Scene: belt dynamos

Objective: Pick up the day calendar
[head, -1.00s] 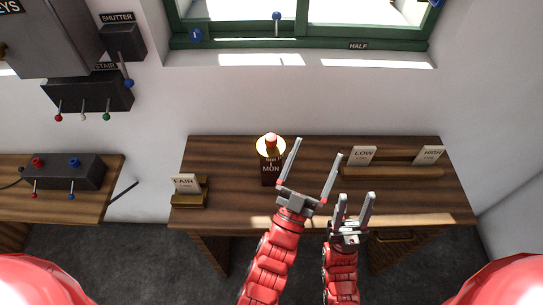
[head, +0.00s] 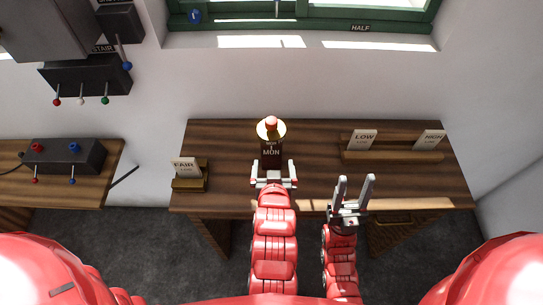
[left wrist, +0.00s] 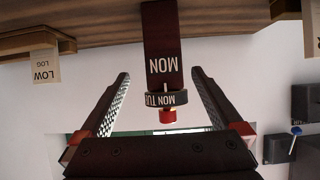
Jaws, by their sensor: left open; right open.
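The day calendar (head: 271,148) is a dark brown post marked MON with a lettered ring and a red knob on top. It stands on the wooden desk below the window. My left gripper (head: 273,166) is open just in front of it, with a finger toward each side. In the left wrist view the calendar (left wrist: 162,45) appears upside down between the two spread fingers of my left gripper (left wrist: 160,77), with gaps on both sides. My right gripper (head: 354,182) is open and empty over the desk's front edge, to the right.
A wooden rack (head: 392,157) with LOW and HIGH cards stands at the right of the desk (head: 320,135). A small holder (head: 189,184) with a FAIR card stands at the left. A switch box (head: 65,157) sits on the left table. The desk around the calendar is clear.

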